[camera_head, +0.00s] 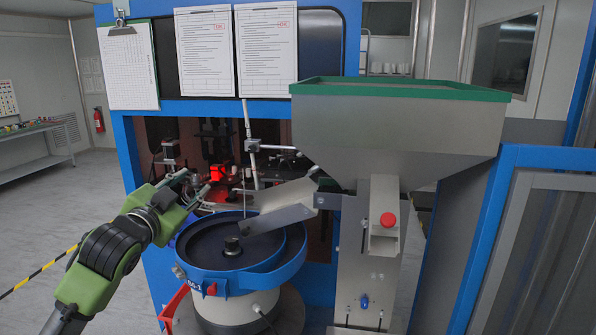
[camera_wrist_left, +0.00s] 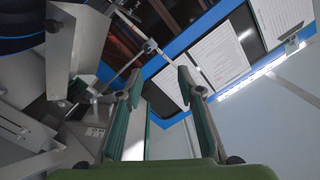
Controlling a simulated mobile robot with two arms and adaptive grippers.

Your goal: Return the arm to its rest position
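My left arm comes in from the lower left in the head view. Its left gripper (camera_head: 192,187) is in front of the blue machine frame, above and left of the round feeder bowl. In the left wrist view the left gripper (camera_wrist_left: 162,85) has its two fingers spread apart with nothing between them. Behind the fingers the wrist view shows the machine's blue frame and paper sheets. My right gripper is in neither view.
The blue feeder bowl (camera_head: 186,260) stands just below and right of the left gripper. A metal chute (camera_head: 284,212) and a large hopper (camera_head: 395,130) are further right. A clipboard (camera_head: 128,65) hangs above. Open floor (camera_head: 50,215) lies to the left.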

